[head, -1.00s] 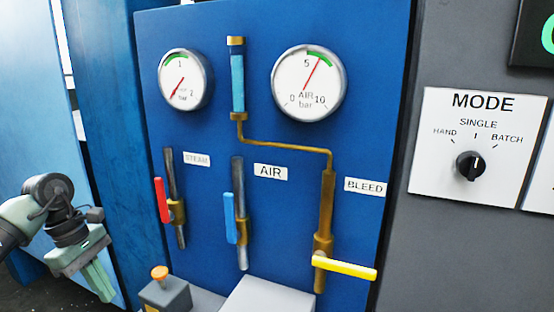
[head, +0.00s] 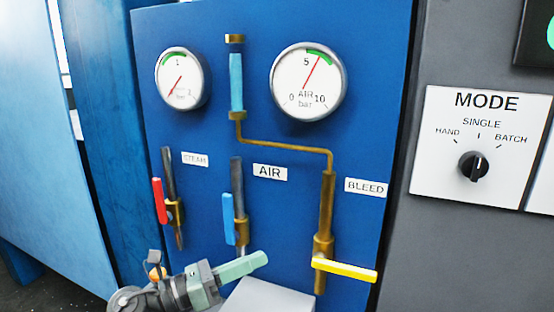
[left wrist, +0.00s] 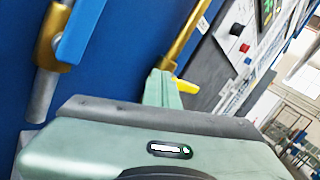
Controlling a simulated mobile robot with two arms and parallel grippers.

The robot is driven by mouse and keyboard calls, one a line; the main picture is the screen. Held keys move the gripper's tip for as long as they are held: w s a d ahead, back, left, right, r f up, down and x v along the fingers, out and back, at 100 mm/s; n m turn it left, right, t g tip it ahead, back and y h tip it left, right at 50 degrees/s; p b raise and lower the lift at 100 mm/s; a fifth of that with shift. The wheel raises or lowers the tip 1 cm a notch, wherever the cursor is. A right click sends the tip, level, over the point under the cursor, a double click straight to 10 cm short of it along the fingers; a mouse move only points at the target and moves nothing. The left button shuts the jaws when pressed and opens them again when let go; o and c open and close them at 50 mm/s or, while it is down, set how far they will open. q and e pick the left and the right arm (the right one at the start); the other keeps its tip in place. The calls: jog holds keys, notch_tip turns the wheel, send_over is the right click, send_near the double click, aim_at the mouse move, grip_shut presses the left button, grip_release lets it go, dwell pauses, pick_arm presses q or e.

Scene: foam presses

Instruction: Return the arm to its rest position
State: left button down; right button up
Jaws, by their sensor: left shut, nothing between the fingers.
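My left gripper (head: 244,264) is low in the head view, in front of the lower part of the blue panel (head: 215,140). Its green fingers are shut with nothing between them and point right, toward the yellow bleed lever. In the left wrist view the shut fingers (left wrist: 162,90) show near the middle, with the yellow lever (left wrist: 186,86) beyond them. My right gripper is in neither view.
The panel carries a red steam lever (head: 160,201), a blue air lever (head: 229,218) and the horizontal yellow bleed lever (head: 344,269). Above are a steam gauge (head: 181,79) and an air gauge (head: 308,83). A grey box (head: 268,298) stands below; a mode knob (head: 473,166) is at right.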

pick_arm(q)
jog(key=w+a+f+n+t+y, duration=0.15)
jog(key=a+n+t+y, duration=0.4)
jog(key=n, duration=0.65)
jog(key=a+f+n+t+y, duration=0.2)
jog(key=a+n+t+y, duration=0.35)
jog(key=n, duration=0.65)
jog(key=s+a+f+n+g+y, duration=0.3)
jog(key=s+f+n+y, duration=0.1)
jog(key=f+n, duration=0.25)
jog(key=s+a+f+n+g+y, duration=0.25)
jog(key=s+f+n+y, duration=0.2)
jog(key=f, duration=0.35)
jog(key=s+f+n+g+h, duration=0.1)
jog(key=s+f+n+g, duration=0.4)
jog(key=s, duration=0.6)
jog(key=s+f+n+g+h, duration=0.1)
jog(key=s+f+n+g, duration=0.2)
jog(key=s+f+g, duration=0.55)
jog(key=s+f+t, duration=0.1)
jog(key=s+f, duration=0.1)
jog(key=f, duration=1.1)
jog(key=s+f+t, duration=0.1)
jog(key=s+f, duration=0.2)
jog(key=f, duration=0.9)
jog(key=s+a+f+g, duration=0.1)
jog(key=s+a+f, duration=0.1)
jog(key=s+f, duration=1.4)
jog(key=shift+s+m, duration=0.15)
jog(key=shift+m, duration=0.15)
